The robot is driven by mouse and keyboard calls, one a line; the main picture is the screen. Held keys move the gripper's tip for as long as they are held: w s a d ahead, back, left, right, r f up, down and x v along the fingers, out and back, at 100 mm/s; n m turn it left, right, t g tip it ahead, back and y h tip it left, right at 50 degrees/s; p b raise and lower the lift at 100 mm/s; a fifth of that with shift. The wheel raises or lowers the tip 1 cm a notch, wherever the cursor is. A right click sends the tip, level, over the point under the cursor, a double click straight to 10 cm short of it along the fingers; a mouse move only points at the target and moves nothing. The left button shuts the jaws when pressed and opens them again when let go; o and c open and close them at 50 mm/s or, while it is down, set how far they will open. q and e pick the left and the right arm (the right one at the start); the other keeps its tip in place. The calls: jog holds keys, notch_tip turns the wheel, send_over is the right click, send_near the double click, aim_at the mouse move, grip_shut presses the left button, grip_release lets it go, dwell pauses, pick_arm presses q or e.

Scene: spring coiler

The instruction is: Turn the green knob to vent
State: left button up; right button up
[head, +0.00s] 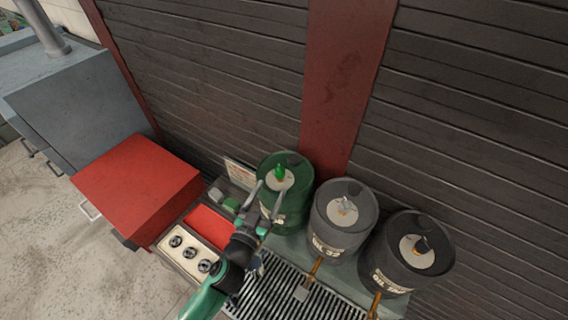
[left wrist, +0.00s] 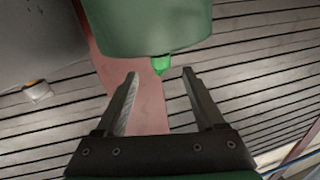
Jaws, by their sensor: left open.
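The green knob (head: 280,172) sits on a pale round plate on top of the green drum (head: 294,212) in the head view. In the left wrist view the green knob (left wrist: 160,64) shows at the drum's edge, between and beyond my fingertips. The green drum (left wrist: 150,22) fills the top of that view. My left gripper (head: 266,196) is open and empty, its fingers reaching over the front of the drum toward the knob, apart from it. In the wrist view my left gripper (left wrist: 160,76) has its fingers wide apart. My right gripper is not in view.
A grey drum (head: 342,216) and a black drum (head: 412,250) stand to the right, each with its own knob. A panel with black dials (head: 188,252) and a red box (head: 138,188) lie left. A striped grate (head: 290,292) is in front. A dark slatted wall (head: 230,80) stands behind.

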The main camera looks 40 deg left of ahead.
aim_at(282, 168)
pick_arm(q)
jog(key=x, duration=1)
jog(key=shift+w+a+r, duration=0.15)
jog(key=shift+w, duration=0.2)
grip_shut()
